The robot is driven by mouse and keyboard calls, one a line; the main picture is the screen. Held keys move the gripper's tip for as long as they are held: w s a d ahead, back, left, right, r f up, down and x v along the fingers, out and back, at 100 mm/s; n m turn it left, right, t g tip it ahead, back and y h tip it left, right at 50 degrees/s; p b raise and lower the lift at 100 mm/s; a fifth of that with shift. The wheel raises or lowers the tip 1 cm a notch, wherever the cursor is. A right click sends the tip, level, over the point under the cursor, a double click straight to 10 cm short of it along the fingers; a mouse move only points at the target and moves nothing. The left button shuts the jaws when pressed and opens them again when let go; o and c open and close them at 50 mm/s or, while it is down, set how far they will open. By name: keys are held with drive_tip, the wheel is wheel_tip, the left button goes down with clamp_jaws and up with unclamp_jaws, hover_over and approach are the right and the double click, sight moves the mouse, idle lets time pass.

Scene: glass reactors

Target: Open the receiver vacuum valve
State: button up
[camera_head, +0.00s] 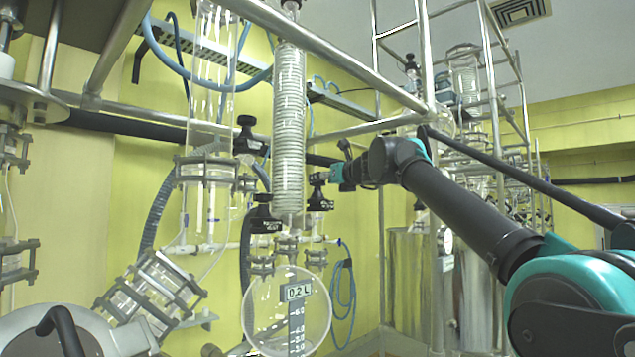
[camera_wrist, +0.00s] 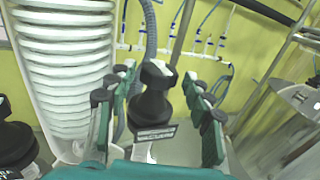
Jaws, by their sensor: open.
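A black valve knob (camera_wrist: 152,105) with a small label plate stands between the open fingers of my gripper (camera_wrist: 158,80) in the wrist view. The fingers are on both sides of it with gaps; neither clearly touches it. In the head view this appears to be the right-hand black valve (camera_head: 319,193) beside the coil condenser, just left of my gripper (camera_head: 336,174). Its label is too small to read, so I cannot confirm it is the receiver vacuum valve. Another black labelled valve (camera_head: 265,214) sits left of the condenser's lower end.
The glass coil condenser (camera_head: 289,120) stands close to the left of my gripper. A round 0.2 L receiver flask (camera_head: 270,318) hangs below. Another black knob (camera_wrist: 14,140) shows at the wrist view's left edge. Metal frame bars (camera_head: 330,60) cross above my arm.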

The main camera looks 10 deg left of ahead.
drive_tip(key=shift+x, duration=2)
drive_tip(key=c, duration=0.9)
